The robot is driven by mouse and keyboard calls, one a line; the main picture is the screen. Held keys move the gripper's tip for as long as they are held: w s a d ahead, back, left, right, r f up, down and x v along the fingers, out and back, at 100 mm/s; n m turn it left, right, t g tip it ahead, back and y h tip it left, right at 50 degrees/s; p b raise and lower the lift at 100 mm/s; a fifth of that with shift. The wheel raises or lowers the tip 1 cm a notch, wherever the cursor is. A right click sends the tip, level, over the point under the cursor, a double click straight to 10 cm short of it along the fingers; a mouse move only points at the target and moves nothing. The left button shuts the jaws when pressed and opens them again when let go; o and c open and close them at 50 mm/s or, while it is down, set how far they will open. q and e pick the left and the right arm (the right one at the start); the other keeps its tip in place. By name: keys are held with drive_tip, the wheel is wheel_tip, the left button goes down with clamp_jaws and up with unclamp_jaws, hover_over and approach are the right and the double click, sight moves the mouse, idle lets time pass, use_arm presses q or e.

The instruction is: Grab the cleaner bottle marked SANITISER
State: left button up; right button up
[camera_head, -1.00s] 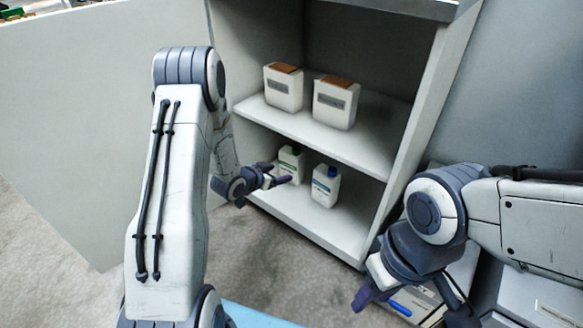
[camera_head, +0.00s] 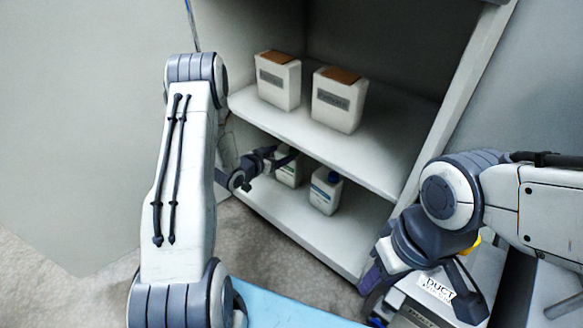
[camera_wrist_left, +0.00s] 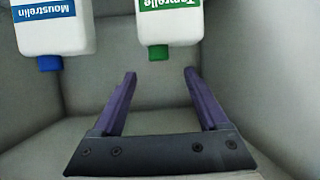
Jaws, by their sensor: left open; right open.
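Two white bottles stand on the cabinet's lower shelf. The green-capped bottle (camera_head: 287,174) also shows upside down in the left wrist view (camera_wrist_left: 170,25), its green label reading something like "Tenrelle". The blue-capped bottle (camera_head: 325,190) stands to its right; in the left wrist view (camera_wrist_left: 52,32) its blue label reads something like "Moustrelin". I see no label that reads SANITISER. My left gripper (camera_head: 272,160) is open and empty beside the green-capped bottle, partly covering it. In the left wrist view its jaws (camera_wrist_left: 160,75) point toward that bottle, apart from it. My right gripper (camera_head: 374,300) is open at the lower right.
Two white containers with brown tops, (camera_head: 278,80) and (camera_head: 338,100), stand on the upper shelf (camera_head: 290,122), their labels unclear. The upper shelf hangs above the bottles. A box labelled DUCT (camera_head: 437,288) lies near my right gripper. The lower shelf's front (camera_head: 310,235) is clear.

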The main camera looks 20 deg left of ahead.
sight(293, 149)
use_arm(q)
drive_tip(key=shift+x, duration=0.9)
drive_tip(key=b+x, duration=0.4)
drive_tip(key=shift+w+d+f, duration=0.15)
drive_tip(key=shift+f, duration=0.35)
drive_tip(key=shift+w, duration=0.2)
drive_tip(key=shift+c, duration=0.4)
clamp_jaws()
drive_tip(key=shift+w+r, duration=0.1)
drive_tip(key=shift+r, duration=0.1)
